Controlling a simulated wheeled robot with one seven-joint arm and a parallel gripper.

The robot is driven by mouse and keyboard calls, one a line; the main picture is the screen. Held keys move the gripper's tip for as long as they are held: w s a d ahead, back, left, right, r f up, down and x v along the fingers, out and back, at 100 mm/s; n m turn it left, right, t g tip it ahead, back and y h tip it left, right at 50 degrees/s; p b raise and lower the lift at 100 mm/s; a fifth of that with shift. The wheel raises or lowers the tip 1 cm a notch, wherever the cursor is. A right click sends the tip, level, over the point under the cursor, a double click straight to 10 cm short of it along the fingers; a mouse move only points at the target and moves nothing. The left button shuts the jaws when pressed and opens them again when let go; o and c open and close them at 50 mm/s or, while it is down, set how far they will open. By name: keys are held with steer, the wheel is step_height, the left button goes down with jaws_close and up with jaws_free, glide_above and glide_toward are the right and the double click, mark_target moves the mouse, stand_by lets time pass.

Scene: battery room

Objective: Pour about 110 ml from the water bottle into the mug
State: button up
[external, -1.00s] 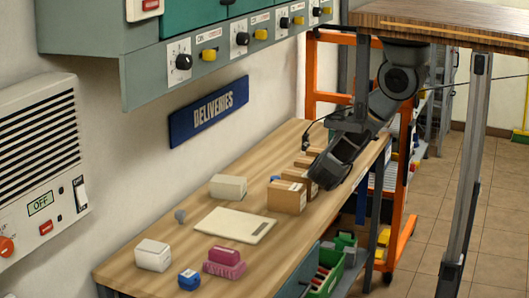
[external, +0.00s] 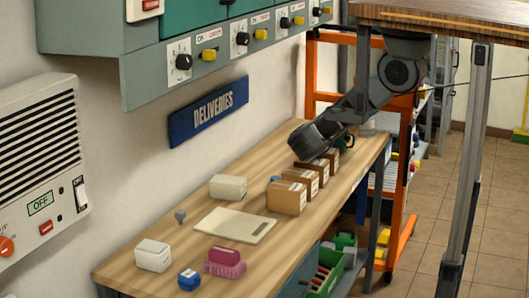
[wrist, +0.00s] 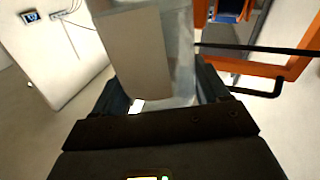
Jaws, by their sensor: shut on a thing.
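My gripper (wrist: 163,98) is shut on a clear, see-through body, which I take to be the water bottle (wrist: 184,60), with a flat grey-brown panel in front of it or on it. The bottle runs out of the top of the wrist view. In the external view my gripper (external: 314,140) is tilted above the far part of the bench, behind the cardboard boxes. The bottle cannot be made out there. A dark green thing (external: 347,140), perhaps the mug, stands behind the boxes, partly hidden by my arm. Its inside and any water level are not visible.
Several cardboard boxes (external: 287,198) stand in a row on the wooden bench (external: 180,221). An orange rack (external: 403,180) stands beyond.

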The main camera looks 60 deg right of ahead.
steer(key=shift+w+r+m, duration=0.15)
steer(key=shift+r+m, duration=0.35)
steer(key=shift+m, duration=0.4)
steer(key=shift+r, duration=0.1)
stand_by(2.2)
